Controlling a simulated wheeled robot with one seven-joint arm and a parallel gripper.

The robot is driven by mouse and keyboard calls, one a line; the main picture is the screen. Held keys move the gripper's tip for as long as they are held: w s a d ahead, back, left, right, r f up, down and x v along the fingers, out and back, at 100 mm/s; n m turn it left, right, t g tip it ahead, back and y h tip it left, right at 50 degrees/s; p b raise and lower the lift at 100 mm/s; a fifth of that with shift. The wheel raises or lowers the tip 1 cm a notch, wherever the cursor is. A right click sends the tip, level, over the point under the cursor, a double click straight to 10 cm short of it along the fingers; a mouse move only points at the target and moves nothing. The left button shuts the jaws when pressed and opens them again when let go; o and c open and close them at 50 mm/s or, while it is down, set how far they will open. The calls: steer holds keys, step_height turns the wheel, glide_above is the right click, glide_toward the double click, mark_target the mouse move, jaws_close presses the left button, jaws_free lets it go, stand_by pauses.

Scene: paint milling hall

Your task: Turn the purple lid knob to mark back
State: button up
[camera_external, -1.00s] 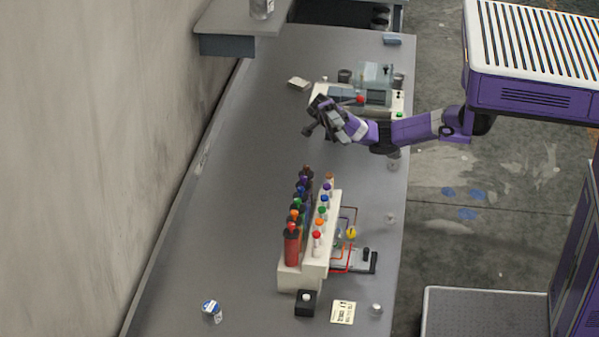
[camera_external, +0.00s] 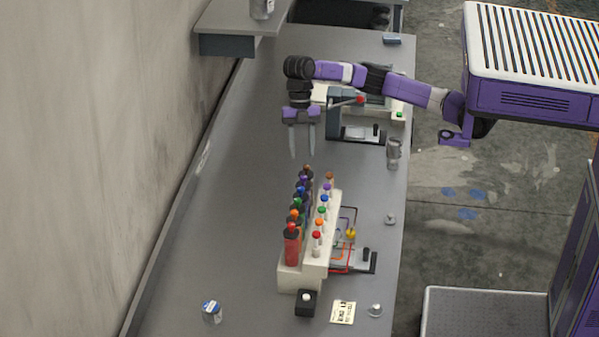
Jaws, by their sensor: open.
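My gripper (camera_external: 302,153) points down with two separate fingers, open and empty. It hangs above the bench, just beyond the far end of a pale rack (camera_external: 318,268) as seen in the picture. The rack carries two rows of coloured tops. One purple top (camera_external: 303,181) is near the far end of the left row, among closely packed dark and coloured containers. Another purple top (camera_external: 327,187) is second from the far end of the right row. Which one is the lid knob, and any marks around it, I cannot tell at this size.
A machine with a red-knobbed lever (camera_external: 360,99) stands behind my gripper. A grey cup (camera_external: 394,150) is near the bench's right edge. A black box with a white button (camera_external: 306,302) and a note card (camera_external: 343,312) lie in front.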

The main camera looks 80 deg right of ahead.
mark_target(303, 176)
steer(key=shift+m, duration=0.3)
steer(key=x, duration=0.8)
steer(key=shift+d, duration=0.1)
steer(key=shift+r, duration=0.1)
jaws_close()
